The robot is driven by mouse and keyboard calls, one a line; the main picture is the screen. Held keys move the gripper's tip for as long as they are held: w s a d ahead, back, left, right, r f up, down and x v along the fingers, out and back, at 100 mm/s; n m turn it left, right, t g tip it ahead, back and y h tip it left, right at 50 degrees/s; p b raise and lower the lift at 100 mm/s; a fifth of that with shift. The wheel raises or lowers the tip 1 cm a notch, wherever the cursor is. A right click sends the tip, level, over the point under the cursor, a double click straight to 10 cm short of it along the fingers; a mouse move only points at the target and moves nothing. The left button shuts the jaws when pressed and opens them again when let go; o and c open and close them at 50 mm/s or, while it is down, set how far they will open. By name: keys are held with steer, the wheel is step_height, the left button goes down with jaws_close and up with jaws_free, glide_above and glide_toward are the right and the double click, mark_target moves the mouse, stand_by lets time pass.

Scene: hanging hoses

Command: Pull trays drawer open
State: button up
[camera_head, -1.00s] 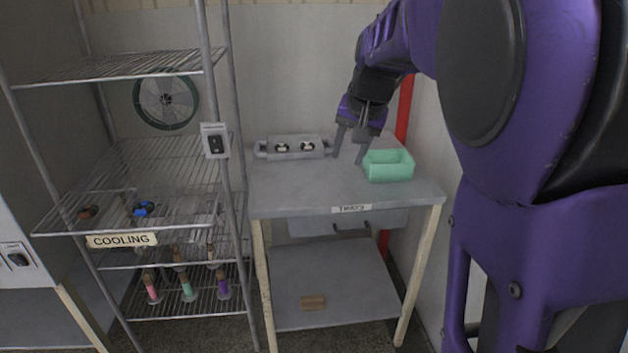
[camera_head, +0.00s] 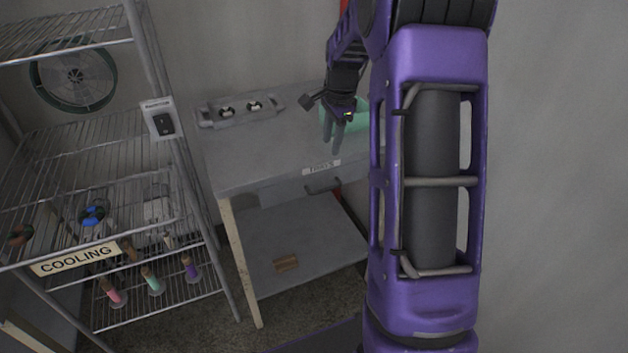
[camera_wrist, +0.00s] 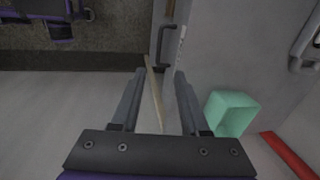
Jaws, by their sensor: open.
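The trays drawer (camera_head: 309,187) is a grey drawer under the grey table top, below a white label (camera_head: 321,167). It looks shut. Its dark bar handle (camera_head: 324,186) shows on the front, and also in the wrist view (camera_wrist: 165,45), ahead of the fingertips. My gripper (camera_head: 335,137) is open and empty, above the table top near its front edge, up and slightly right of the handle. In the wrist view my two fingers (camera_wrist: 160,72) are spread apart with nothing between them but the view of the table leg and edge. My arm hides the drawer's right part.
A mint green bin (camera_head: 352,118) stands on the table behind my gripper; it also shows in the wrist view (camera_wrist: 231,113). A grey fixture with two knobs (camera_head: 239,109) sits at the back left. A wire rack labelled COOLING (camera_head: 75,259) stands left.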

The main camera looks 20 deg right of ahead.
mark_target(325, 191)
steer(key=w+f, duration=0.1)
steer(key=f, duration=0.4)
steer(key=w+f+b, duration=0.1)
steer(key=f, duration=0.5)
steer(key=w+f, duration=0.1)
steer(key=f, duration=0.5)
steer(key=shift+f+b, duration=0.1)
steer(key=shift+b, duration=0.25)
steer(key=shift+c, duration=0.2)
jaws_close()
stand_by(0.4)
